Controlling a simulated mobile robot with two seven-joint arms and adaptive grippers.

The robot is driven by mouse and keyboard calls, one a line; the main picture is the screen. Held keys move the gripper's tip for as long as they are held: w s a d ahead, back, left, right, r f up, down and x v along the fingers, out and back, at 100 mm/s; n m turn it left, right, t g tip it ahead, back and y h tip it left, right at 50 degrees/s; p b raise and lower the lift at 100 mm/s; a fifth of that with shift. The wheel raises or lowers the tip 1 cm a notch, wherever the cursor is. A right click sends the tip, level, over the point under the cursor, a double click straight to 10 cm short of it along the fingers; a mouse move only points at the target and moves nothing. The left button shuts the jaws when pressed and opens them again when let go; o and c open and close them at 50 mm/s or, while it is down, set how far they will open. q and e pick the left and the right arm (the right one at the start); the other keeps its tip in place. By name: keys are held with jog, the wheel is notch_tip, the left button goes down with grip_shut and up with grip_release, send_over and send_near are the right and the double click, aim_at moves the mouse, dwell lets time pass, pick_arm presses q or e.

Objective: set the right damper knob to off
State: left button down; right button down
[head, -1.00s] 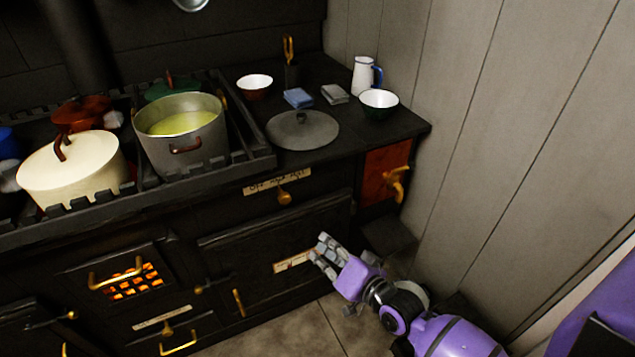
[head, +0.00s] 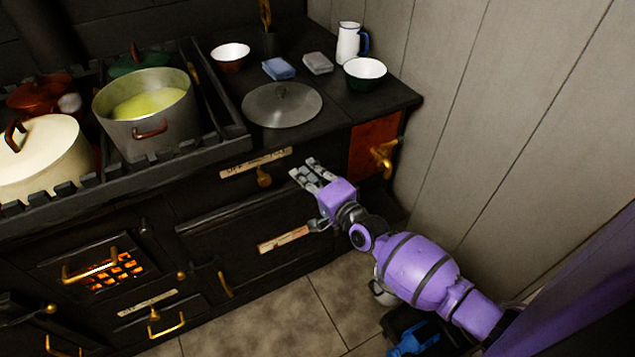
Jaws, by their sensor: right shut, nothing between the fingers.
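The right damper knob (head: 264,178) is a small brass knob on the dark stove front, just under a pale label strip (head: 255,163) whose left end reads OFF. Its exact pointing direction is too small to tell. My right gripper (head: 307,174) is shut and empty, a short way right of the knob and apart from it in the picture, fingers toward the upper left. Another brass knob (head: 153,315) sits under a similar label at the lower left. My left gripper is not in view.
A pot of yellow-green soup (head: 148,112) and a cream lidded pot (head: 42,158) stand behind the stove rail. A grey lid (head: 282,105) and bowls lie on the top at right. A brass tap (head: 384,157) juts out right of my gripper. The firebox (head: 110,272) glows at lower left.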

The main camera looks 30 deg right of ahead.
aim_at(277, 163)
jog(key=shift+w+a, duration=0.25)
jog(key=shift+w, duration=0.8)
jog(key=a, duration=0.2)
jog(key=shift+s+a+f+p, duration=0.1)
jog(key=shift+a+f+p, duration=0.05)
jog(key=shift+a+p, duration=0.2)
jog(key=shift+a+f, duration=0.1)
jog(key=shift+a, duration=0.35)
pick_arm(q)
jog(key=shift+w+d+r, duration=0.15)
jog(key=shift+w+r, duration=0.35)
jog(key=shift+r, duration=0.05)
pick_arm(e)
jog(key=shift+a+f, duration=0.1)
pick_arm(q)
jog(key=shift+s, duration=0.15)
